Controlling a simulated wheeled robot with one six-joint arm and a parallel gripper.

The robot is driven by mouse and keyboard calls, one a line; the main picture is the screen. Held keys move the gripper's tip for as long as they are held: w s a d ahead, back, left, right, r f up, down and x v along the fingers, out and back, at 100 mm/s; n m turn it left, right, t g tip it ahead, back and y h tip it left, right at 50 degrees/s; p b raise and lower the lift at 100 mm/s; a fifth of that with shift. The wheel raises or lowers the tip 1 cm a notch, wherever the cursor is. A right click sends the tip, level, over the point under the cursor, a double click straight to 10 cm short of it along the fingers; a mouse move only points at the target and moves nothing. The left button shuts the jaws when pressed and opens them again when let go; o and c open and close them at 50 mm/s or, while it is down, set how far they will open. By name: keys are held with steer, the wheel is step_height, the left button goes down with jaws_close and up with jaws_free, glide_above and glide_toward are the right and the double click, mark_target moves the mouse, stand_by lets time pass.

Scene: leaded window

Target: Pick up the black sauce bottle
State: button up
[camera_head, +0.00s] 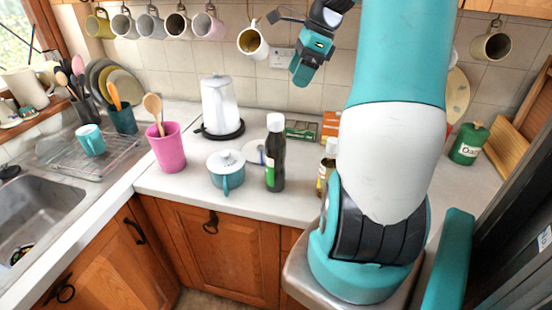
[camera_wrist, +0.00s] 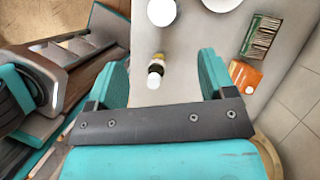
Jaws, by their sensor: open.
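The black sauce bottle (camera_head: 276,160) stands upright on the white counter, with a white cap and a small green-and-white label. My gripper (camera_head: 303,70) is raised above and behind it near the tiled wall, apart from it. In the wrist view my gripper (camera_wrist: 162,62) shows two spread teal fingers with nothing held between them. A smaller bottle with a pale cap and yellow label (camera_wrist: 156,68) shows below, between the fingers.
The smaller bottle (camera_head: 323,178) stands right of the sauce bottle, partly hidden by my arm. A teal pot (camera_head: 226,178) stands left, and a green box (camera_head: 300,130) and orange box (camera_head: 330,122) lie behind. Mugs (camera_head: 252,42) hang above. A pink cup (camera_head: 168,150) stands farther left.

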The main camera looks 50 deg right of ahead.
mark_target(278, 118)
steer(key=x, duration=1)
steer(key=shift+f+p, duration=0.15)
steer(key=shift+p, duration=0.2)
steer(key=shift+p+x, duration=0.9)
steer(key=shift+x, duration=2.05)
steer(key=shift+w+d, duration=0.1)
steer(key=shift+d, duration=0.05)
jaws_close()
